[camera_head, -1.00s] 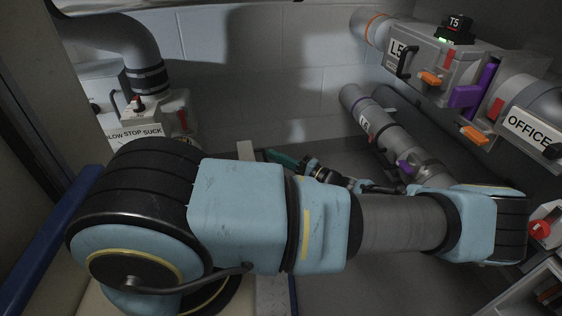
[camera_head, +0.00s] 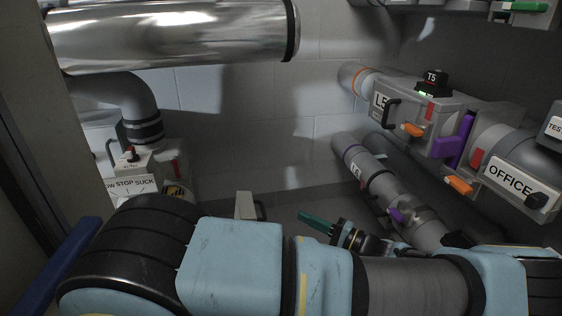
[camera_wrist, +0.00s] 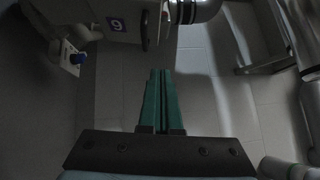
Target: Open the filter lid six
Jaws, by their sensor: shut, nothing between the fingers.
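A pale box with a small purple-blue numbered label (camera_wrist: 117,25) is at the top of the wrist view. The digit looks like a 9 or an upside-down 6. A dark handle (camera_wrist: 150,28) stands on the box's right side. My gripper (camera_wrist: 161,72) has its green fingers together and empty, below and a little right of the handle, apart from it in the picture. In the head view my gripper (camera_head: 303,216) points left, toward a pale upright panel (camera_head: 245,206) with a dark handle (camera_head: 262,210). I cannot tell whether this panel is lid six; its lower part is hidden by my arm.
A large shiny duct (camera_head: 175,35) crosses the upper left. A grey box (camera_head: 425,105) with orange and purple levers and an OFFICE-labelled pipe (camera_head: 510,178) are at right. A lower labelled pipe (camera_head: 375,180) runs below them. Bare floor lies around my gripper in the wrist view.

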